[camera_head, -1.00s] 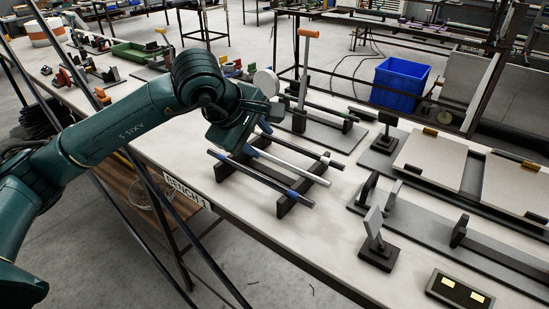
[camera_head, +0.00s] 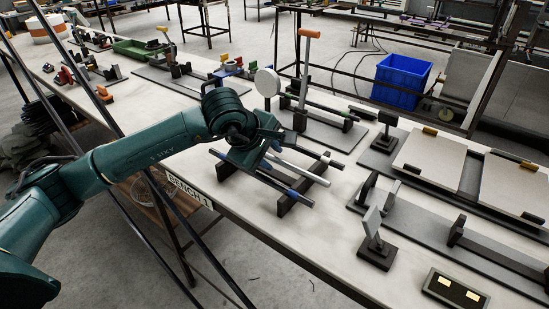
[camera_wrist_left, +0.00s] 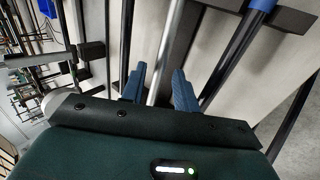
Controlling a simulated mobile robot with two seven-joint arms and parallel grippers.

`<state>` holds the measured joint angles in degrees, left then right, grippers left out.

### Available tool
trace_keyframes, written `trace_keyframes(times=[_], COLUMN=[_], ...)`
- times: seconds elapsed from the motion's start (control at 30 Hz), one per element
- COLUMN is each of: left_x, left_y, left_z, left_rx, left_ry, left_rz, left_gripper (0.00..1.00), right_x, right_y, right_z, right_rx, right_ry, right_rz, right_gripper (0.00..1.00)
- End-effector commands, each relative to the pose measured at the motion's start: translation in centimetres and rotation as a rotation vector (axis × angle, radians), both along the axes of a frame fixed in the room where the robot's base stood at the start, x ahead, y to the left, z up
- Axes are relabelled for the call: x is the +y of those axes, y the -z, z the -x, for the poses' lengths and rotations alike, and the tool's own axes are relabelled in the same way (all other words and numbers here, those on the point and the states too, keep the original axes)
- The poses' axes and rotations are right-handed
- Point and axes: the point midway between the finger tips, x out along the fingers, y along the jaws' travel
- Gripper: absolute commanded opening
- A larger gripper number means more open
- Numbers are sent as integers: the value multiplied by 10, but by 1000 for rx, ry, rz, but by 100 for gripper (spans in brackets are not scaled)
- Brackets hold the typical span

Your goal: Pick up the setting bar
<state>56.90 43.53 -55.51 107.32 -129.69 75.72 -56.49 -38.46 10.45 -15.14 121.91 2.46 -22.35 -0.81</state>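A silver bar (camera_head: 303,172) lies across a dark rack (camera_head: 291,200), between dark rods with blue bands. I cannot tell from markings whether it is the setting bar. My left gripper (camera_head: 264,160) is low over the rack's left part, and its hand hides the bar's near end. In the left wrist view its blue fingers (camera_wrist_left: 159,88) are apart, and the silver bar (camera_wrist_left: 167,45) runs between them with a gap at the right finger. A blue-banded rod (camera_wrist_left: 240,40) lies to the right. My right gripper is not in view.
A round white disc (camera_head: 267,82) on a stand and an orange-handled post (camera_head: 304,70) stand behind the rack. A small stand with a tilted plate (camera_head: 373,222) is at the right. Bare bench lies in front of the rack.

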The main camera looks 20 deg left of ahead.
Motion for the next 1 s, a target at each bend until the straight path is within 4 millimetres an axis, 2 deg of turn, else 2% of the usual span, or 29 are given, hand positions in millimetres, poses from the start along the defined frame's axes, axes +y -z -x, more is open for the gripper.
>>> trace_keyframes(times=[0.03,0.37,0.67,0.83,1.0], left_x=[0,0,0,0,0], left_y=[0,0,-2,-20,-56], left_z=[0,0,0,-1,-1], left_rx=[0,0,-1,-6,-8], left_ry=[0,0,-1,-1,0], left_rz=[0,0,0,1,1], left_gripper=[26,0,0,0,0], right_x=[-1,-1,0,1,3], right_y=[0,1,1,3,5], right_z=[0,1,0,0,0], right_rx=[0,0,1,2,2], right_ry=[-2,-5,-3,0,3], right_rz=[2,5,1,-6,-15], right_gripper=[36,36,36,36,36])
